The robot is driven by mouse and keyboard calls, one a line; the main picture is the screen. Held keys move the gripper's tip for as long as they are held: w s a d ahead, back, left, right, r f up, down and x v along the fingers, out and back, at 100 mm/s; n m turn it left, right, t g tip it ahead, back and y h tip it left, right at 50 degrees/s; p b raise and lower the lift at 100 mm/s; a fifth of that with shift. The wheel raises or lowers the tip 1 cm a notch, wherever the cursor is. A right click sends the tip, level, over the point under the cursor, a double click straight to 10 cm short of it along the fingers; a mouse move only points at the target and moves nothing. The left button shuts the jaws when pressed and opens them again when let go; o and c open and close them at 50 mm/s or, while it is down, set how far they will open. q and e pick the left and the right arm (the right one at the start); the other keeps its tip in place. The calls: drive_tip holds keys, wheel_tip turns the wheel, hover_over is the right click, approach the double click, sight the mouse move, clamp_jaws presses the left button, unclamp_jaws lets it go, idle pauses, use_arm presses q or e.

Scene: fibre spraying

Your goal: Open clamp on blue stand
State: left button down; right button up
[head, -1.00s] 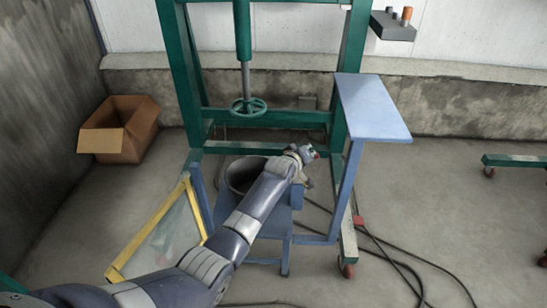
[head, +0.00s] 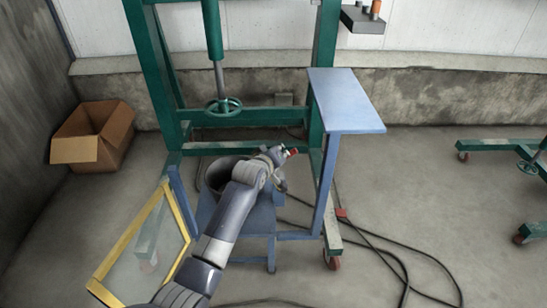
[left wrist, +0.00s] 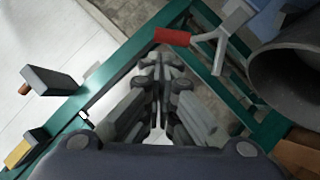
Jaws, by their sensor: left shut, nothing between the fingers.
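The blue stand (head: 262,222) is low and stands in front of a green press frame, with a dark round pot (head: 217,176) on it. The clamp's red handle (head: 291,152) shows at the stand's upper right. In the left wrist view the red handle (left wrist: 172,37) joins a pale metal forked part (left wrist: 221,48) beside the pot's rim (left wrist: 285,52). My left gripper (head: 279,163) is at the clamp, partly hidden by its own arm. In the left wrist view its fingers (left wrist: 157,62) are shut and empty, their tips just below the handle in the picture; contact is unclear. My right gripper is out of view.
The green frame (head: 325,105) with its handwheel (head: 223,106) rises behind. A raised blue plate (head: 345,100) is right of the clamp. A yellow-framed panel (head: 183,208) leans at left, near my arm. Black cables (head: 390,258) cross the floor at right. A cardboard box (head: 93,137) is at far left.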

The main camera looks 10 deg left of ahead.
use_arm(q)
drive_tip(key=v, duration=0.6)
idle(0.5)
